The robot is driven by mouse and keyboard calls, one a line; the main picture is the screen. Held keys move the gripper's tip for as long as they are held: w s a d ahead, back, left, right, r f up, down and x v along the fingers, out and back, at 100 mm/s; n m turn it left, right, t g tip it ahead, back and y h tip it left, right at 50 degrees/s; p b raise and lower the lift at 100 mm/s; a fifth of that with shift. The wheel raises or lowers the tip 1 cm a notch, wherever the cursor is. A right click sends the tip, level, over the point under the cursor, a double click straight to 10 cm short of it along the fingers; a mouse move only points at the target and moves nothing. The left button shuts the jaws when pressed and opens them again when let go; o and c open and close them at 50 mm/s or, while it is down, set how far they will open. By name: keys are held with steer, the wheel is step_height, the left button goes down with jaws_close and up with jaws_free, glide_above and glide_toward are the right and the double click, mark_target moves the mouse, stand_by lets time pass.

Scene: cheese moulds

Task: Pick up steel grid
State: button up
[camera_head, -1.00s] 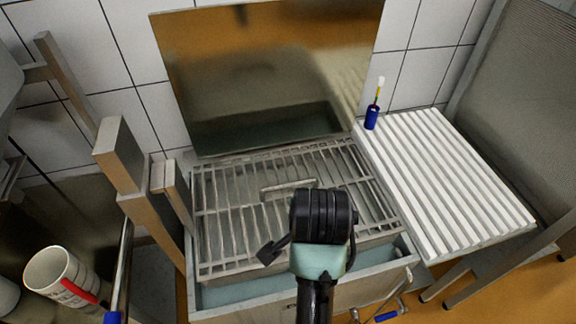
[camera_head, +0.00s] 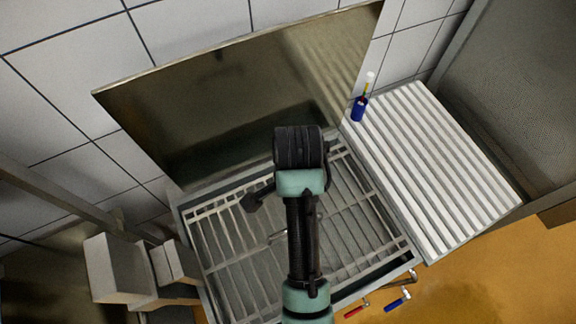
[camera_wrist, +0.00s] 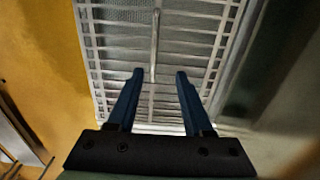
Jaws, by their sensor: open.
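The steel grid (camera_head: 230,247) is a flat rack of metal bars with a raised handle in its middle. In the head view it lies over the sink-like basin, and my arm hides part of it. In the wrist view the grid (camera_wrist: 115,42) fills the upper middle, with its handle (camera_wrist: 155,45) running lengthwise beyond my fingertips. My gripper (camera_wrist: 160,73) is open and empty, with its two blue fingers pointing at the grid on either side of the handle's line. I cannot tell how far above the grid the fingers are. In the head view my arm hides the fingers.
A white ribbed board (camera_head: 435,165) stands to the right of the basin, with a blue cup holding a brush (camera_head: 359,108) at its back corner. A shiny metal panel (camera_head: 230,100) rises behind the grid. Blocks (camera_head: 118,268) stand at left. Tools (camera_head: 398,301) with blue and red handles show at lower right.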

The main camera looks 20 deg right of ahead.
steer(key=f+b, duration=0.2)
steer(key=f, duration=0.1)
steer(key=s+f+b, duration=0.1)
steer(key=f+b, duration=0.1)
steer(key=shift+f, duration=0.2)
steer(key=shift+w+f+p, duration=0.2)
steer(key=shift+f+p, duration=0.25)
steer(key=shift+f, duration=0.3)
steer(key=shift+s+f+p, duration=0.2)
steer(key=shift+f+p, duration=0.2)
steer(key=shift+f, duration=1)
steer(key=shift+s+f+p, duration=0.15)
steer(key=shift+f+p, duration=0.2)
steer(key=shift+f, duration=1.05)
jaws_close()
steer(key=shift+w+r, duration=0.15)
